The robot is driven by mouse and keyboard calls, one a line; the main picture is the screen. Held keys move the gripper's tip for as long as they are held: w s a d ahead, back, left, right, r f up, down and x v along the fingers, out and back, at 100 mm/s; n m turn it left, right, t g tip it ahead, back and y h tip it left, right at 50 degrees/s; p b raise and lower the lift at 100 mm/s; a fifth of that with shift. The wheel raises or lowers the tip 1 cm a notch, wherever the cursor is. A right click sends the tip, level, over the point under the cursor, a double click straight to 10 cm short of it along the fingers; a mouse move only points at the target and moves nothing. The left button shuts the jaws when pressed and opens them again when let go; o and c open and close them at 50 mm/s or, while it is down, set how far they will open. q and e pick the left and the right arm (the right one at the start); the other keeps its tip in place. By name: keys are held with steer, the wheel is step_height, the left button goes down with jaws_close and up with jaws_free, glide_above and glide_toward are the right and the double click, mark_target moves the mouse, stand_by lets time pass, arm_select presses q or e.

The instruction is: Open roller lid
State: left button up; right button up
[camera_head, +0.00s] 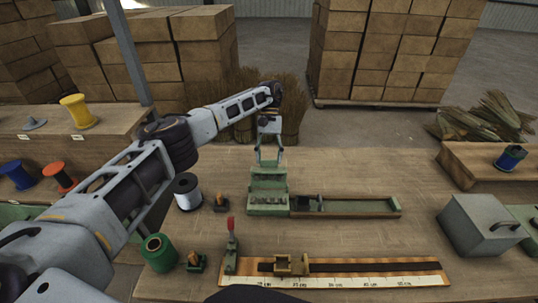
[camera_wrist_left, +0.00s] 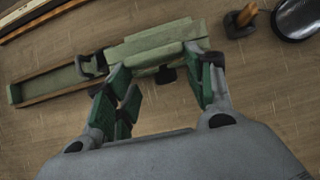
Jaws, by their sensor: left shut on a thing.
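The green roller unit (camera_head: 268,198) stands near the middle of the table, with its green lid (camera_head: 268,175) at the back. It also shows in the left wrist view, where the green lid (camera_wrist_left: 152,44) lies across the top. My left gripper (camera_head: 269,164) reaches down onto the lid from behind. In the left wrist view its fingers (camera_wrist_left: 158,62) stand wide apart at either end of the lid and are shut on it. The exact contact is partly hidden by the fingers. My right gripper is not in view.
A long green tray (camera_head: 360,206) extends right from the roller unit. A white spool (camera_head: 186,192), a green spool (camera_head: 159,252) and small wooden-handled tools stand left. A ruler jig (camera_head: 345,268) lies in front. A grey box (camera_head: 482,224) is right. Bare table lies behind the tray.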

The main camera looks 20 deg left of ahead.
arm_select(q)
steer(key=shift+w+a+f+g+p, duration=0.1)
steer(key=shift+w+f+g+p, duration=0.2)
steer(key=shift+f, duration=0.1)
stand_by(0.3)
steer(key=o, duration=1.2)
steer(key=shift+c, duration=0.2)
steer(key=o, duration=0.3)
steer(key=shift+w, duration=0.15)
steer(key=shift+r, duration=0.1)
step_height(320, 180, up, 10)
stand_by(0.6)
